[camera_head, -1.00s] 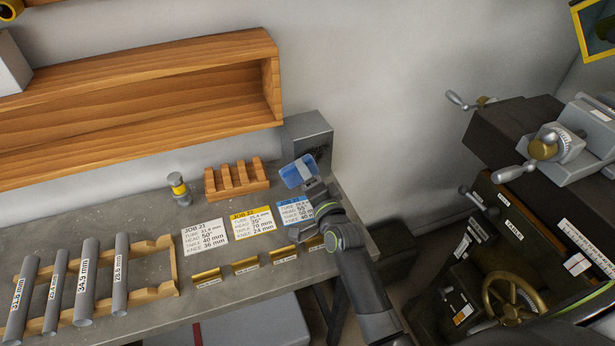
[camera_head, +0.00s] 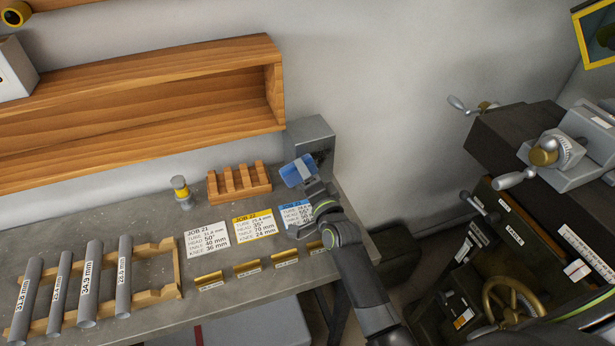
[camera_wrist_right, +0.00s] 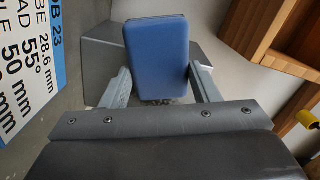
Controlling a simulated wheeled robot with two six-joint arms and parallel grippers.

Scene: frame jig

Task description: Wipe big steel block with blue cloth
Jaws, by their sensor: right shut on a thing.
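The big steel block (camera_head: 311,137) is a grey block standing at the back right corner of the bench, against the wall. My right gripper (camera_head: 306,180) is shut on the blue cloth (camera_head: 297,171), a folded blue pad, in front of the block. In the right wrist view the cloth (camera_wrist_right: 157,55) sits between the two fingers, with the grey block (camera_wrist_right: 100,60) behind it. I cannot tell whether cloth and block touch. Dark marks show on the block's front face, partly hidden by the cloth. My left gripper is out of view.
Job cards (camera_head: 253,226) lie on the bench (camera_head: 150,215) below the gripper. A slotted wooden rack (camera_head: 239,183) and a small yellow-banded cylinder (camera_head: 181,192) stand to the left. A wooden shelf (camera_head: 140,140) hangs above. Labelled tubes (camera_head: 91,284) rest at far left. A machine (camera_head: 520,150) stands right.

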